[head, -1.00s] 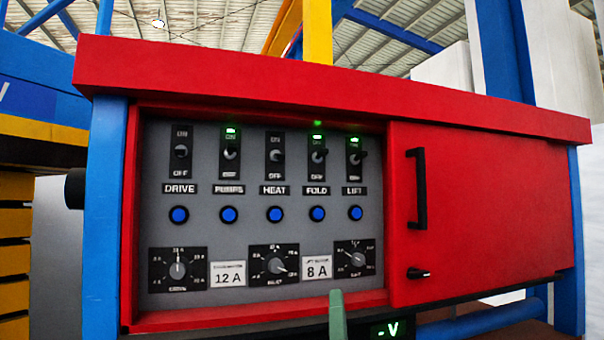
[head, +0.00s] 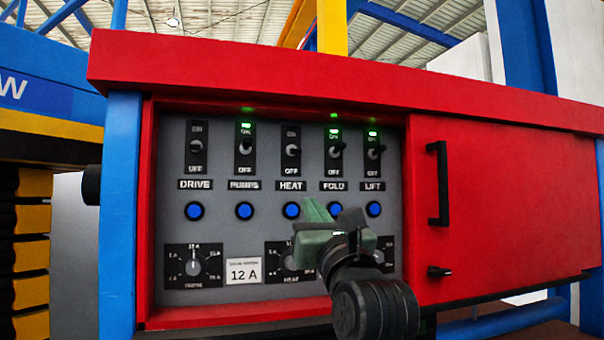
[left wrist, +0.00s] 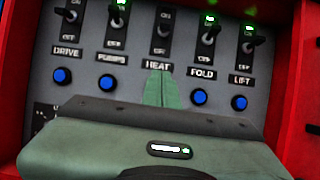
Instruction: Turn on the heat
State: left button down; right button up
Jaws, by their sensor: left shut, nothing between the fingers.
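The HEAT switch (head: 292,150) is a small black toggle on the grey panel, above its HEAT label (head: 291,185). The lamp above it is unlit. It also shows in the left wrist view (left wrist: 163,30), straight beyond the fingertips. A blue button (head: 291,210) sits under the label; in the left wrist view my fingers hide it. My left gripper (head: 308,211), green, is in front of the panel, just below the label and right of that button in the head view. Its fingers (left wrist: 161,87) are together and empty, apart from the toggle. My right gripper is not in view.
The DRIVE switch (head: 196,147) is unlit. The PUMPS (head: 245,147), FOLD (head: 336,147) and LIFT (head: 375,150) switches have green lamps lit. Dials line the panel bottom, partly hidden by my arm. A red door (head: 520,210) with a black handle (head: 438,184) is at right.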

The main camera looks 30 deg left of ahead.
pick_arm(q)
jog(key=p, duration=0.5)
send_near(291, 171)
jog(key=x, duration=0.4)
jog(key=shift+r, duration=0.1)
jog(key=r, duration=0.1)
jog(key=r+p, duration=0.1)
jog(key=d+r+p, duration=0.1)
jog(key=shift+s, duration=0.35)
jog(key=shift+w+a, duration=0.1)
